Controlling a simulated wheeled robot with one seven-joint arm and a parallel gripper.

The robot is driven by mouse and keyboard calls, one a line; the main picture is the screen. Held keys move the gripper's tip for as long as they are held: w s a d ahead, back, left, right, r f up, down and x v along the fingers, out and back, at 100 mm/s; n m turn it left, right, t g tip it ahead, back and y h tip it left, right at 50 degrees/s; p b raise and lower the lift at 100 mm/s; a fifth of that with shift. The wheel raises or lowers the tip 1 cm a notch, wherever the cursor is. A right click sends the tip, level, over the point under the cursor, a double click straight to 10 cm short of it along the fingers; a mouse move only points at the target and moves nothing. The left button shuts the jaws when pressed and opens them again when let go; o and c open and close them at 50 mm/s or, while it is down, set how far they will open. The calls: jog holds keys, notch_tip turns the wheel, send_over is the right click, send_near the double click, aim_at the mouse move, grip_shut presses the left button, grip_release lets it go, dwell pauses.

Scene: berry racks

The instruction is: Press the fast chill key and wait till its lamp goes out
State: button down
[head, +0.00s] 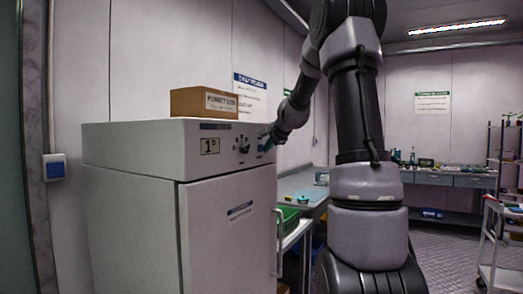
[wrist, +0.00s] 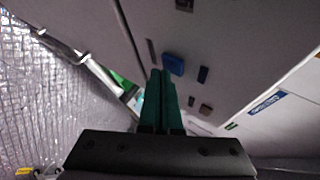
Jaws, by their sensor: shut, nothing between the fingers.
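The white chill cabinet (head: 130,200) stands at the left in the head view, with a display (head: 210,146) reading 1° and small controls on its top panel. My gripper (head: 268,143) is at the right end of that panel. In the wrist view its green fingers (wrist: 161,75) are shut and empty, pointing at the panel (wrist: 235,60). A larger blue key (wrist: 173,65) is right by the fingertips; I cannot tell whether they touch it. A smaller blue piece (wrist: 203,74) is to its right. The key labels are unreadable, and I cannot make out a lit lamp.
A cardboard box (head: 204,102) sits on the cabinet top. A green crate (head: 288,220) on a white cart is beside the cabinet. A workbench (head: 305,187) runs behind it. A shelf cart (head: 500,240) stands at the far right, with open floor before it.

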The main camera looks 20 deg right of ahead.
jog(key=shift+w+a, duration=0.3)
jog(key=shift+w, duration=0.05)
dwell(0.5)
dwell(0.3)
jog(key=shift+s+d, duration=0.55)
jog(key=shift+s, duration=0.15)
jog(key=shift+s+d, duration=0.8)
jog(key=shift+s, duration=0.2)
jog(key=shift+s+d, duration=0.75)
jog(key=shift+s, duration=0.25)
